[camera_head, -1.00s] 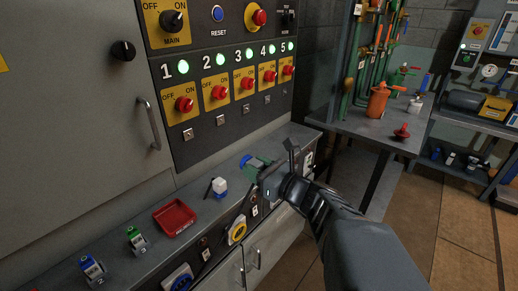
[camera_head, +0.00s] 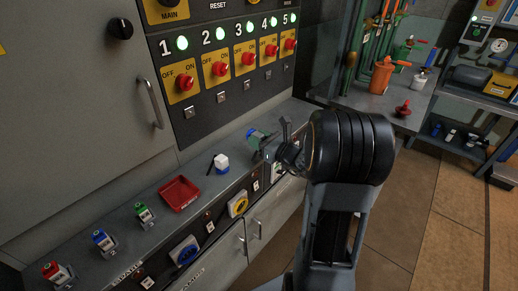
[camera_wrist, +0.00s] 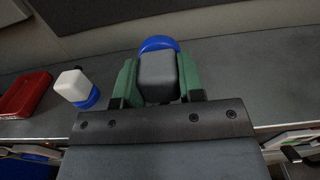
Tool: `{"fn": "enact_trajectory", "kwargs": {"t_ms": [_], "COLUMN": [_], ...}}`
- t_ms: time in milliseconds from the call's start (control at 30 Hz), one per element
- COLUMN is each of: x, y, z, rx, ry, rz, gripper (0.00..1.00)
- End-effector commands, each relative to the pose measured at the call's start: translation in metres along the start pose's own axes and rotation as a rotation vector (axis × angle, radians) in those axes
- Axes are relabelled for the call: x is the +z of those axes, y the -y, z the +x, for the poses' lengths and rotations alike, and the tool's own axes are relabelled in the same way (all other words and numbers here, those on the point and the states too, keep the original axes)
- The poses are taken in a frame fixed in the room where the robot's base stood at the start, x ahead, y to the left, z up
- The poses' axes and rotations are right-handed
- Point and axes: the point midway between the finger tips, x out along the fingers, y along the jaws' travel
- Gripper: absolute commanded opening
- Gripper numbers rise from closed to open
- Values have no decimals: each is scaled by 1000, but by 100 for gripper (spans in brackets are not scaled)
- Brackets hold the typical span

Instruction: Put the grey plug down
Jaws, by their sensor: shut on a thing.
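My gripper (camera_wrist: 158,85) has green fingers shut on the grey plug (camera_wrist: 158,75), one finger on each side of it. A blue round end shows beyond the grey body in the wrist view. In the head view my gripper (camera_head: 262,143) is over the right part of the grey counter (camera_head: 236,178), below the switch panel. The plug's grey body is mostly hidden there by the fingers. I cannot tell whether the plug touches the counter.
A white plug with a blue base (camera_head: 221,163) stands left of my gripper; it also shows in the wrist view (camera_wrist: 75,85). Left of it lies a red tray (camera_head: 180,193). Green (camera_head: 144,214), blue (camera_head: 103,240) and red (camera_head: 55,273) padlock-like items line the counter's left part.

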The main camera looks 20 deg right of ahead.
Motion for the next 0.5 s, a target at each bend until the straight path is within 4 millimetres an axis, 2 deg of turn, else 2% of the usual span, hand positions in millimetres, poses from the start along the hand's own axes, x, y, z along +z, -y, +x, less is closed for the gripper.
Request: {"fn": "enact_trajectory", "kwargs": {"t_ms": [267, 500], "x": [-10, -40], "y": [7, 8], "z": [5, 6], "rx": [0, 0], "ry": [0, -1], "rz": [-1, 2], "gripper": [0, 0]}}
